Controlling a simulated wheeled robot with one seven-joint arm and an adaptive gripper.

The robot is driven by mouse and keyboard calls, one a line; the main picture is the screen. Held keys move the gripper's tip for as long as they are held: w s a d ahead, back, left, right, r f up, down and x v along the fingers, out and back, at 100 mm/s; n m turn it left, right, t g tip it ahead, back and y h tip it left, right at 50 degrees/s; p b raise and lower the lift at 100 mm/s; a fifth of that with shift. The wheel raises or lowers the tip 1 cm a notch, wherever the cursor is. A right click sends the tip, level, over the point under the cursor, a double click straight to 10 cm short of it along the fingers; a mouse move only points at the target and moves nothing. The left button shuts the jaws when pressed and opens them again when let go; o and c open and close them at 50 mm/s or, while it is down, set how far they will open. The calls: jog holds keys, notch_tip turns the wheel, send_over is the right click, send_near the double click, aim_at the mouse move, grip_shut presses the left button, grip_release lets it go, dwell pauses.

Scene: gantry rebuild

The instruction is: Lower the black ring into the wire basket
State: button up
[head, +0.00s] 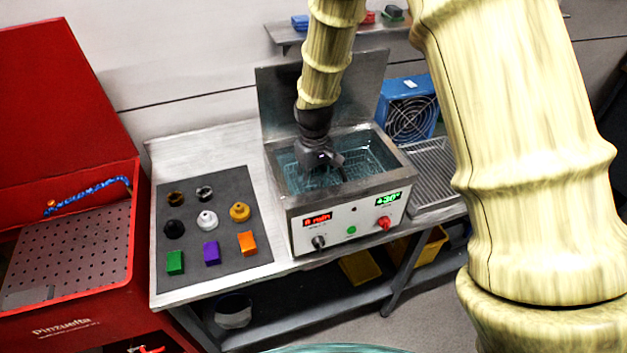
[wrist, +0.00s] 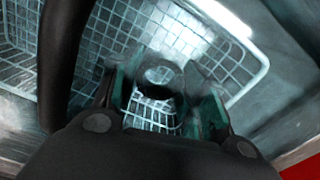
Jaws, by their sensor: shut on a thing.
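My gripper (head: 322,168) points down into the open metal tank (head: 292,205) of the cleaner. In the wrist view my gripper (wrist: 160,95) has its fingers on both sides of a small dark round part with a hole, the black ring (wrist: 178,80). The ring is between the fingertips, over the basket's mesh. The wire basket (wrist: 262,65) is pale wire mesh, and its rim curves at the right. In the head view the basket (head: 365,158) is partly hidden by my gripper, and the ring cannot be made out. I cannot tell whether the ring touches the mesh.
The tank's lid (head: 280,95) stands up behind my wrist. A grey mat (head: 190,282) at left carries several small round parts and coloured blocks. A blue fan unit (head: 410,108) and a ribbed metal tray (head: 432,175) are at right. A red cabinet (head: 60,320) stands far left.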

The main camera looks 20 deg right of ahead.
jog(key=shift+f+b, duration=0.3)
jog(key=shift+f, duration=0.5)
dwell(0.6)
jog(key=o, duration=1.2)
